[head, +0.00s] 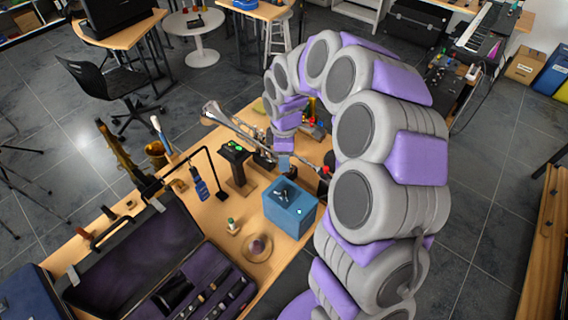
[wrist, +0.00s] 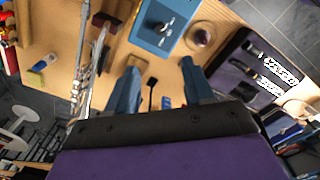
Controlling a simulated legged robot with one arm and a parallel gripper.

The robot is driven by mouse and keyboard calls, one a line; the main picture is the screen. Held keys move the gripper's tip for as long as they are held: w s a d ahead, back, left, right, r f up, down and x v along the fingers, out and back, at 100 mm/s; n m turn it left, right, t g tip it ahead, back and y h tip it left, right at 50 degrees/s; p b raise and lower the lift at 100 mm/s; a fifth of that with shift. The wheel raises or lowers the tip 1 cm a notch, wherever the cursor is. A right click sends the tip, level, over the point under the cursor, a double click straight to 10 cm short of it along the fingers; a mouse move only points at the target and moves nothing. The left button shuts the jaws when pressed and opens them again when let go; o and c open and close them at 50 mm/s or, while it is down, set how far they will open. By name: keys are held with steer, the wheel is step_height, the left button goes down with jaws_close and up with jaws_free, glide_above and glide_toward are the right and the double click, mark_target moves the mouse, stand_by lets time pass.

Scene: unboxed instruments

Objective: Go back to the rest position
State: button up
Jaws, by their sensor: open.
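My arm, grey with purple pads, arches over the wooden table (head: 262,205) in the head view, with its end above the far half. In the wrist view my gripper (wrist: 160,82) is open, its two blue-grey fingers apart with nothing held between them. A blue box (head: 289,205) with a dark item on top stands on the table near the gripper; it also shows at the top of the wrist view (wrist: 153,38).
A silver trumpet-like instrument (head: 232,122) lies across the table's far side. A black stand (head: 235,163), a blue-handled tool (head: 199,184) and a round dish (head: 258,247) are nearby. An open purple-lined case (head: 153,250) fills the near left. Dark tiled floor (head: 478,200) is free at right.

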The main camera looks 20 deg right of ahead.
steer(key=shift+r, duration=0.3)
steer(key=shift+s, duration=0.1)
steer(key=s+r+m+g+b, duration=0.1)
steer(key=s+m, duration=0.6)
steer(key=s, duration=1)
steer(key=s+r+m+b, duration=0.4)
steer(key=s+m, duration=0.3)
steer(key=s, duration=1)
steer(key=shift+s+m+g+b, duration=0.15)
steer(key=shift+m+g+b, duration=0.2)
steer(key=shift+m+g, duration=0.05)
steer(key=shift+o, duration=0.3)
